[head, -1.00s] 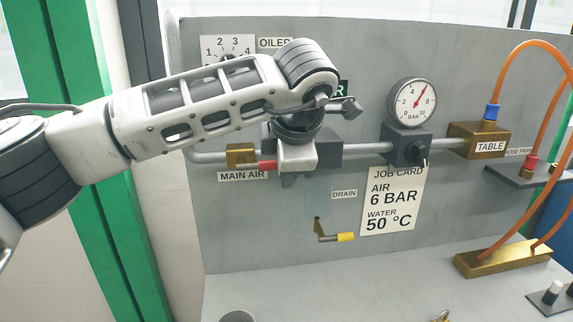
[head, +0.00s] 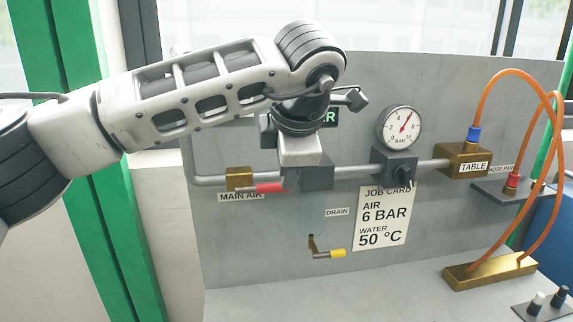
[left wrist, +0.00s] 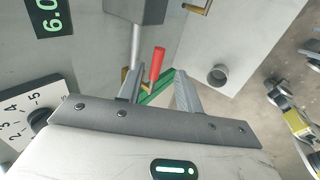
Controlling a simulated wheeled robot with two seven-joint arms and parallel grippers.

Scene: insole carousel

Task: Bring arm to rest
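My left arm comes in from the left in the head view, in front of the grey panel (head: 440,90). Its gripper hangs below the wrist joint; its fingers cannot be made out there. In the left wrist view my left gripper (left wrist: 158,88) has its two fingers apart. The red-handled main air valve (left wrist: 157,65) shows beyond and between them, and I see no grip on it. In the head view its red handle (head: 270,188) lies horizontal beside a brass body, just left of and below the gripper. My right gripper is in neither view.
A horizontal pipe (head: 345,172) carries a gauge (head: 400,128) and a brass TABLE block (head: 463,158). Orange hoses (head: 505,72) loop at right. A yellow-tipped drain lever (head: 337,253) and job card (head: 384,217) are below. Several dark knobs or fittings stand at the lower right.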

